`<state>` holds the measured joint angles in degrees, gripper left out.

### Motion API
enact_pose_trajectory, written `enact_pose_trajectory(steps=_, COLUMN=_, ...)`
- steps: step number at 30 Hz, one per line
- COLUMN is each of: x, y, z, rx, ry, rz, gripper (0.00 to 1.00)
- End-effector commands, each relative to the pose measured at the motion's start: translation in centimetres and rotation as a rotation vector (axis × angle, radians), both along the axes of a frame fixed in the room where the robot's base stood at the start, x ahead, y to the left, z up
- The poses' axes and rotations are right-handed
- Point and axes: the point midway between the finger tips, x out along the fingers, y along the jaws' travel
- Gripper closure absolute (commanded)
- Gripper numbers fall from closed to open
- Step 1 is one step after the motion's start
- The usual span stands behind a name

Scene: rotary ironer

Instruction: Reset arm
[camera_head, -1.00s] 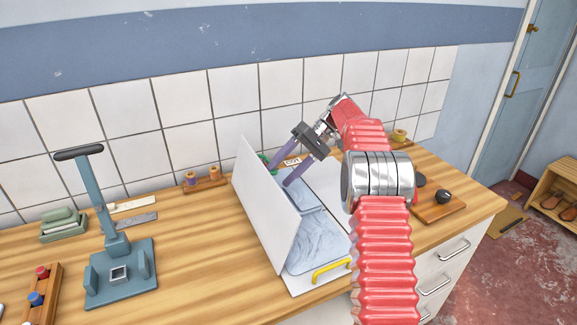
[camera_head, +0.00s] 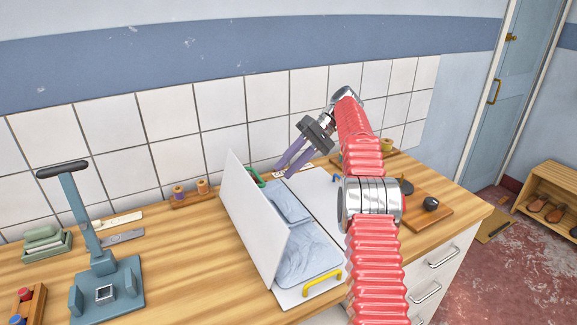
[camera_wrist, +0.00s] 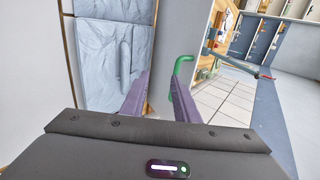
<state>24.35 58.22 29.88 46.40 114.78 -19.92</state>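My gripper (camera_head: 283,169) is above the back part of the rotary ironer. Its two purple fingers are apart with nothing between them; the wrist view shows the gap too (camera_wrist: 160,84). The ironer has a raised white panel (camera_head: 252,213) on its left side and a pale blue padded surface (camera_head: 305,256) beside it. A yellow handle (camera_head: 322,284) is at its front. A green hooked handle (camera_wrist: 181,72) shows close to the right finger in the wrist view. My red arm hides part of the ironer's right side.
A blue press stand (camera_head: 106,286) stands on the wooden counter at left. Wooden spools (camera_head: 190,194) sit near the tiled wall. A board with black knobs (camera_head: 424,205) lies right of my arm. The counter between stand and ironer is clear.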

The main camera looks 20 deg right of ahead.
Motion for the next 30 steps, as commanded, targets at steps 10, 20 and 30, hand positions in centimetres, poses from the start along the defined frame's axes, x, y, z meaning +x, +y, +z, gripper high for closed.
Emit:
enact_pose_trajectory(steps=10, x=0.0, y=-0.1, z=0.1, rx=0.0, ry=-0.001, rz=0.001, gripper=0.72)
enact_pose_trajectory(steps=20, x=-0.1, y=0.3, z=0.6, rx=-0.009, ry=0.0, rz=-0.005, gripper=0.72)
enact_pose_trajectory(steps=30, x=-1.3, y=3.2, z=4.2, rx=-0.111, ry=0.001, rz=-0.064, gripper=0.72)
